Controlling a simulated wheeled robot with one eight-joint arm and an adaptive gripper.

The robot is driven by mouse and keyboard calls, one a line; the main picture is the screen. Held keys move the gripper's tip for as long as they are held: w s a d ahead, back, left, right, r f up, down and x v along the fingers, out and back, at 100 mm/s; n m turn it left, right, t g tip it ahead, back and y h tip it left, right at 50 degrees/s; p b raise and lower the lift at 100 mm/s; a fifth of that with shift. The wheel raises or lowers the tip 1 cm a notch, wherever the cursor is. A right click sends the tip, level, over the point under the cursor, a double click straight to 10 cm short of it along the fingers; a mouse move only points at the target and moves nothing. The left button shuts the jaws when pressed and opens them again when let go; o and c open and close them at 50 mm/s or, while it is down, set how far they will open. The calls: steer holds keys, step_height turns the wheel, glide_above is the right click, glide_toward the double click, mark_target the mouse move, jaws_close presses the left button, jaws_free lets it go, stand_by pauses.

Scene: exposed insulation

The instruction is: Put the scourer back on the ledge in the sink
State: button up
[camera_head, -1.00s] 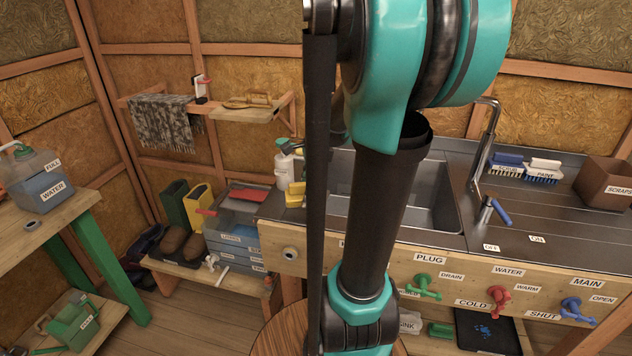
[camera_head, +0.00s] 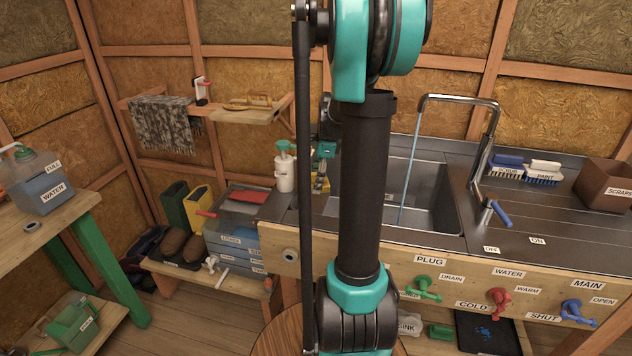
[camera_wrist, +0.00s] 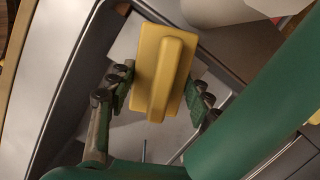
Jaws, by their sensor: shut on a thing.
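A yellow block with a raised ridge, which looks like the scourer (camera_wrist: 154,60), is between the green-padded fingers of my gripper (camera_wrist: 162,95) in the wrist view. My gripper is shut on it. In the head view, my gripper (camera_head: 324,152) is at the left end of the steel sink (camera_head: 432,207), partly hidden by my arm. A small yellow part of the scourer (camera_head: 320,184) shows below it. The ledge in the sink cannot be made out clearly in the head view, as my arm covers the sink's left part.
A white bottle with a green pump (camera_head: 285,170) stands just left of my gripper. A thin stream of water (camera_head: 410,165) falls from the tap (camera_head: 490,130) into the sink. Brushes (camera_head: 525,168) and a brown scraps box (camera_head: 605,184) are on the right of the counter.

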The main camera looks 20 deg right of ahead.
steer(key=shift+f, duration=0.55)
steer(key=o, duration=1.2)
steer(key=shift+f, duration=0.1)
steer(key=v, duration=1.3)
steer(key=shift+a, duration=0.2)
